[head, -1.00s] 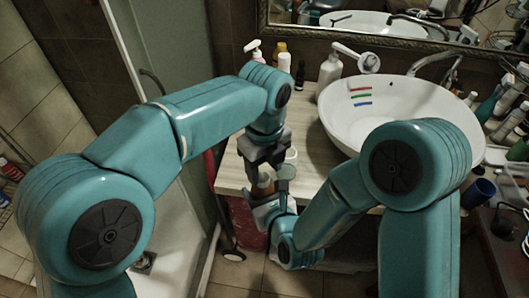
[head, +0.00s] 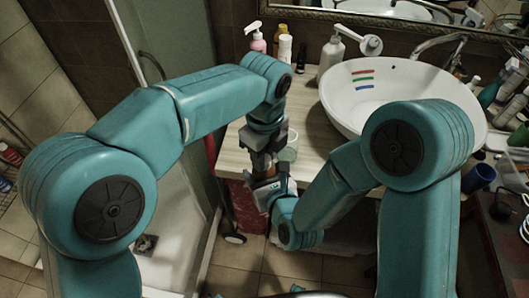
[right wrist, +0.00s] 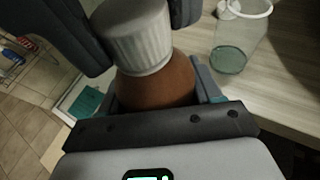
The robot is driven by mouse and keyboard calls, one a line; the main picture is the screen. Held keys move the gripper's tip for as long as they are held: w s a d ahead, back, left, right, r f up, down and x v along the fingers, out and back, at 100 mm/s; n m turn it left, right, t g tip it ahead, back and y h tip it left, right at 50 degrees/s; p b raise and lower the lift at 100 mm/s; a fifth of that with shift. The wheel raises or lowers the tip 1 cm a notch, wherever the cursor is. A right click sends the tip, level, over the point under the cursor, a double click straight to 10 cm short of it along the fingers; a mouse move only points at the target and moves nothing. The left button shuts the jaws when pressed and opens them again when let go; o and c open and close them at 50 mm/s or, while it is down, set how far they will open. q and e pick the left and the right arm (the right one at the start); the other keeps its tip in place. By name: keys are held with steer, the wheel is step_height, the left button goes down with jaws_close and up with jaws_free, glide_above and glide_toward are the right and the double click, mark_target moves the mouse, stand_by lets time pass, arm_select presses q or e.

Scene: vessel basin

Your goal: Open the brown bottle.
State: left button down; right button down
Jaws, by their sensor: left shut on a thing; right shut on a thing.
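The brown bottle (head: 262,162) is upright at the left front part of the counter, mostly hidden by my grippers in the head view. In the right wrist view its brown body (right wrist: 157,85) shows below a ribbed white cap (right wrist: 135,38). The cap sits on the bottle's top with no clear gap. My left gripper (head: 262,148) comes from above, its dark fingers on both sides of the cap, shut on it. My right gripper (head: 264,184) is shut on the bottle's body from the front, below the left one.
A clear glass (right wrist: 240,45) stands close beside the bottle on the counter (head: 233,158). A white basin (head: 345,105) is to the right. A pink pump bottle (head: 258,42) and a white pump bottle (head: 329,58) stand at the back.

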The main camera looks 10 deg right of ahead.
arm_select(q)
steer(key=n, duration=0.5)
steer(key=shift+w+d+r, duration=0.1)
steer(key=shift+w+d, duration=0.05)
steer(key=shift+d, duration=0.05)
steer(key=n, duration=0.8)
steer(key=shift+a, duration=0.1)
steer(key=n, duration=0.5)
steer(key=shift+n, duration=0.3)
steer(key=n, duration=0.2)
steer(key=shift+n, duration=0.3)
steer(key=n, duration=0.5)
steer(key=shift+r, duration=0.1)
steer(key=n, duration=0.2)
steer(key=shift+a+n, duration=0.1)
steer(key=shift+n, duration=0.3)
steer(key=n, duration=1)
steer(key=shift+n, duration=0.3)
steer(key=n, duration=1.2)
steer(key=shift+s+d, duration=0.2)
steer(key=shift+s, duration=0.05)
steer(key=shift+r, duration=0.15)
